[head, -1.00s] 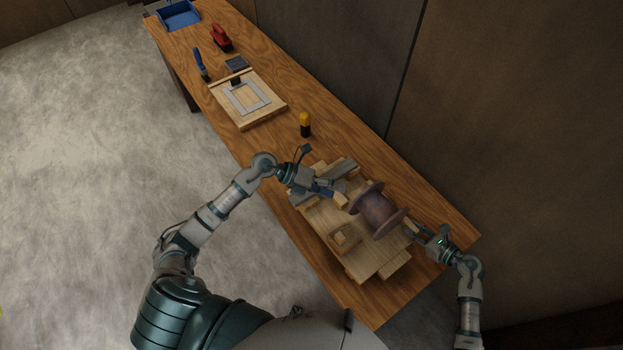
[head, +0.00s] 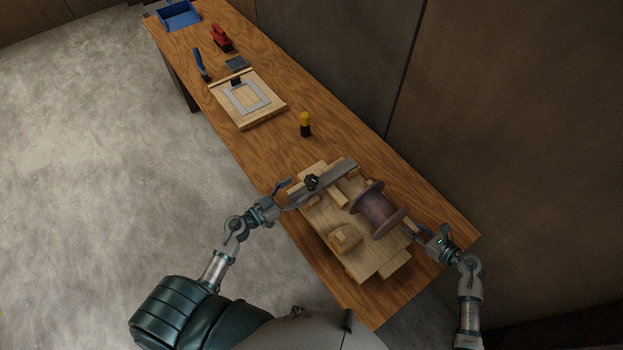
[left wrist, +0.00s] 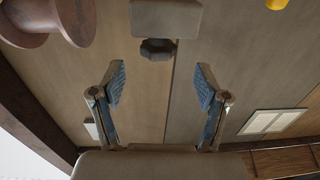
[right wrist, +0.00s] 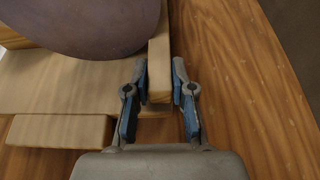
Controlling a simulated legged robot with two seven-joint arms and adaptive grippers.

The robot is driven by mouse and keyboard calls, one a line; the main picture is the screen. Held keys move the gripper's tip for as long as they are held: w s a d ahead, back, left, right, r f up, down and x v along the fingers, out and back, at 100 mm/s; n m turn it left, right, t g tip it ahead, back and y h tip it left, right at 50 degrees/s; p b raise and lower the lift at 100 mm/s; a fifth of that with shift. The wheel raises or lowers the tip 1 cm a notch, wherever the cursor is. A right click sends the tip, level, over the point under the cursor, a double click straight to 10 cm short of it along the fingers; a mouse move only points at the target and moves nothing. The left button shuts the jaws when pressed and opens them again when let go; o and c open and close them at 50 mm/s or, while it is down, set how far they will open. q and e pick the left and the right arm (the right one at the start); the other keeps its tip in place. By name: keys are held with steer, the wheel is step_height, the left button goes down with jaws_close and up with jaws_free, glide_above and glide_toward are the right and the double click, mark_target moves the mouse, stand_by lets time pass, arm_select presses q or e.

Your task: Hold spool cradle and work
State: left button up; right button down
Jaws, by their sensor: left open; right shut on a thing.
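The brown flanged spool (head: 377,212) lies on its side on the wooden cradle (head: 368,262) at the table's near end. A grey metal bar with a dark knob (head: 312,182) lies along the cradle's left side. My left gripper (head: 284,200) is open and empty, left of the knob. In the left wrist view the knob (left wrist: 157,49) sits ahead, between and beyond the spread fingers, and the spool (left wrist: 48,18) is at upper left. My right gripper (head: 416,231) is shut on a narrow wooden upright (right wrist: 159,70) beside the spool; the spool (right wrist: 80,22) partly hides the cradle there.
A yellow-and-black handled tool (head: 305,124) stands behind the cradle. Farther back are a wooden board with a grey frame (head: 235,105), a blue-handled tool (head: 200,64), a red tool (head: 221,38) and a blue bin (head: 179,16). A wall lines the table's right side.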

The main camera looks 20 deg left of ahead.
mark_target(311, 178)
arm_select(q)
steer(key=x, duration=0.7)
steer(key=c, duration=1.2)
